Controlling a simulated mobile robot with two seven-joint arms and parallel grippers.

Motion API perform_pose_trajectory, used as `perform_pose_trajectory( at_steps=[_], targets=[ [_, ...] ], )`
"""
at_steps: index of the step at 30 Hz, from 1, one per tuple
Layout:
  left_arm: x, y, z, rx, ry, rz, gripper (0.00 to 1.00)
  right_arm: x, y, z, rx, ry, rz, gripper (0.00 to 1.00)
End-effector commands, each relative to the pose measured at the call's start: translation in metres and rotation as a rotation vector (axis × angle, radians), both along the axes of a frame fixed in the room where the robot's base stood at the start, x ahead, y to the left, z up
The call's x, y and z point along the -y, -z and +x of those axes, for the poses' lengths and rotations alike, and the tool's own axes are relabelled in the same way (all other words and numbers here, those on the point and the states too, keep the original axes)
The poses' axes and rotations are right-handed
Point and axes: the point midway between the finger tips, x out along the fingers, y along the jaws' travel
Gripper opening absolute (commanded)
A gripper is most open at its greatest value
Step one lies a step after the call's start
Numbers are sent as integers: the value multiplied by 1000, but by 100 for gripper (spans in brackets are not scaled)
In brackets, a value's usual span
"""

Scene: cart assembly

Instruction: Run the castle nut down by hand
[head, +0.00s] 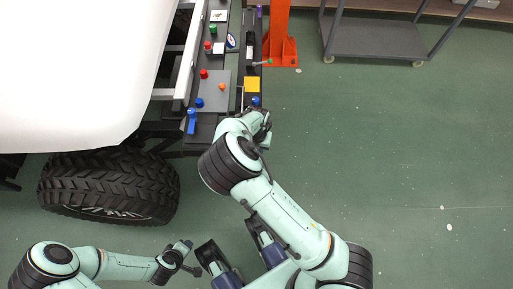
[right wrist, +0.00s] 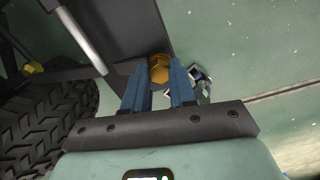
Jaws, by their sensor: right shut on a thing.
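The castle nut (right wrist: 158,70) shows in the right wrist view as a gold, six-sided piece between the tips of my right gripper's blue fingers (right wrist: 158,82). The fingers are shut on it, and they hide part of its sides. It lies against the dark edge of the cart's underside; its thread and stud are not visible. In the head view my right gripper (head: 264,128) is at the near end of the cart's dark deck, mostly hidden by its own wrist. My left gripper (head: 188,258) is low in the head view, over the floor, away from the cart; its jaws are too small to read.
A large black tyre (head: 108,187) stands left of the right arm, under a white body panel (head: 75,70). Coloured knobs and a yellow block (head: 252,84) sit on the deck. An orange post (head: 279,40) and grey trolley (head: 375,38) stand behind. The green floor at right is clear.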

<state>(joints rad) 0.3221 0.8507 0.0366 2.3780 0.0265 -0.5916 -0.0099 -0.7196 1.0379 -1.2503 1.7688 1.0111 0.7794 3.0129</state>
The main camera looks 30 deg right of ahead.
Motion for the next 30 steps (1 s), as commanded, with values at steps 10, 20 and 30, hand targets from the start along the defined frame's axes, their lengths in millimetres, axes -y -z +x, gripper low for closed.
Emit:
perform_pose_trajectory(
  at_steps=[10,20,30],
  targets=[
    [0,0,0,0,0,0,43,-1,0,1,2,-2,4,42],
    [0,-8,0,2,0,0,43,0,-1,-1,0,-3,4,42],
    [1,-9,-1,-1,2,-1,43,1,0,-1,0,-22,4,42]
  ],
)
